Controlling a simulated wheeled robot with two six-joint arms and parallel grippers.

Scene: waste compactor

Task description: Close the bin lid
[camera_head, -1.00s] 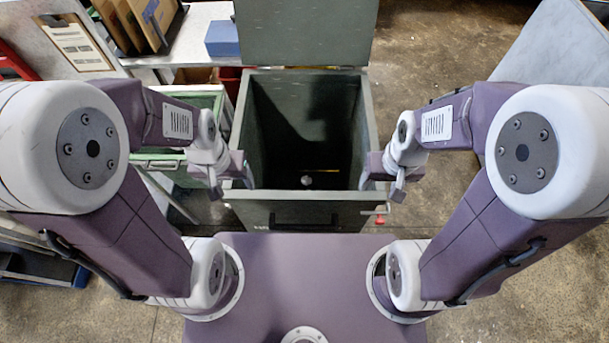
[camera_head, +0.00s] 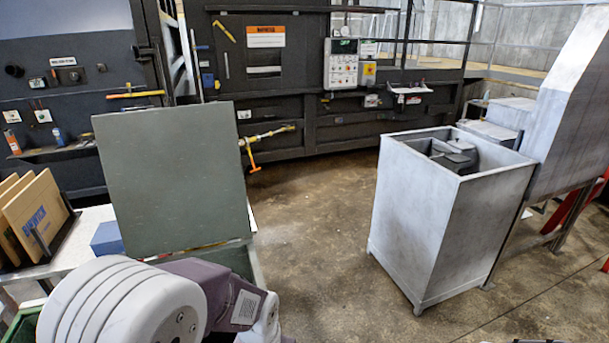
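The bin lid (camera_head: 175,180) is a flat, dark green square panel. It stands open, upright at the back of the green bin (camera_head: 243,262). Only a small upper part of the bin shows, at the lower left of the head view; its opening is mostly hidden behind my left arm and the frame edge. My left arm's links fill the lower left corner, in front of the bin. Neither gripper shows in the head view.
A tall grey metal bin (camera_head: 440,235) stands on the right, with dark items inside. A dark machine wall with a control panel (camera_head: 355,64) runs along the back. A blue box (camera_head: 107,239) and cardboard in a rack (camera_head: 36,216) sit left. Concrete floor (camera_head: 315,215) between is clear.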

